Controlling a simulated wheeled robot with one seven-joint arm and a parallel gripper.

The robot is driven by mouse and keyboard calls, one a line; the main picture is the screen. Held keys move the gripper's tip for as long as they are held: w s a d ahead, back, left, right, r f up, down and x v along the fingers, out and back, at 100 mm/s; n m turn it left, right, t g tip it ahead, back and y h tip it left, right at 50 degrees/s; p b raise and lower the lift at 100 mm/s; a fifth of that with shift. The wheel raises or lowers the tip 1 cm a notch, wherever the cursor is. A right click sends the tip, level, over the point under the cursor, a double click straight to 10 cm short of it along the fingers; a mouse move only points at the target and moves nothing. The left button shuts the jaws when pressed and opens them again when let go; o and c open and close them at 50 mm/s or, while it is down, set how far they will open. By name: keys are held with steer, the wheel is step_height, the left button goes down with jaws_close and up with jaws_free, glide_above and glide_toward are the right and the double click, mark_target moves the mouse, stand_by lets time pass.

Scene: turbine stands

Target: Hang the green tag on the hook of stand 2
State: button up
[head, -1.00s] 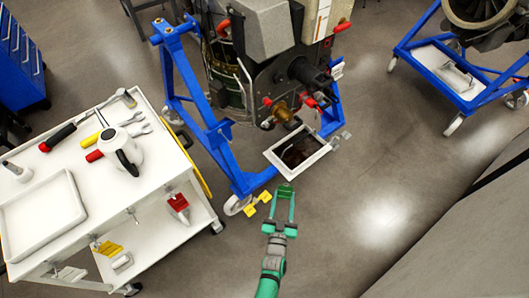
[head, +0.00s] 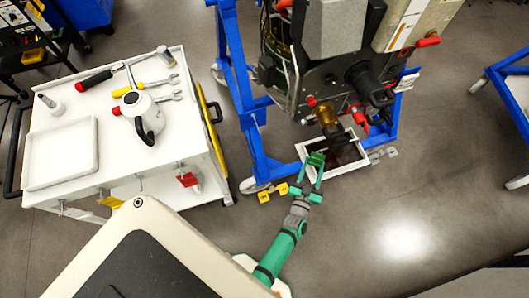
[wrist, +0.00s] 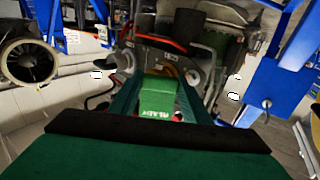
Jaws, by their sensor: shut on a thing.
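My gripper (head: 311,177) is shut on the green tag (head: 316,159), in front of the blue stand (head: 261,145) that carries the large engine-like machine. In the wrist view the tag (wrist: 158,96) sits between the fingers, with pale lettering on its near end. In the head view the tag overlaps the white-framed tray (head: 347,175) low under the machine; I cannot tell how high above it. I cannot make out a hook or a stand number. A second blue stand (head: 516,108) is cut off at the right edge.
A white cart (head: 180,110) stands at the left with a kettle-like can (head: 143,113), hand tools and a white tray (head: 62,150) on top. Yellow wheel chocks (head: 272,193) lie beside the stand's caster. Grey floor (head: 420,200) is clear to the right.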

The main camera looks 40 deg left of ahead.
steer(key=s+a+f+n+g+y, duration=0.1)
steer(key=a+n+g+y, duration=0.1)
steer(key=a, duration=0.6)
steer(key=s+a+f+n+g+y, duration=0.1)
steer(key=a+f+n+g+y, duration=0.1)
steer(key=a, duration=0.6)
steer(key=s+a+f+n+g+y, duration=0.1)
steer(key=a+f+n+g+y, duration=0.1)
steer(key=a+y, duration=0.3)
steer(key=a+n, duration=0.1)
steer(key=a, duration=0.2)
steer(key=shift+a+f+n+g+y, duration=0.25)
steer(key=shift+a+n+g+y, duration=0.05)
steer(key=shift+g, duration=0.1)
steer(key=shift+w+a, duration=0.35)
steer(key=shift+a, duration=0.2)
steer(key=o, duration=1.7)
steer(key=shift+o, duration=0.2)
steer(key=v, duration=0.7)
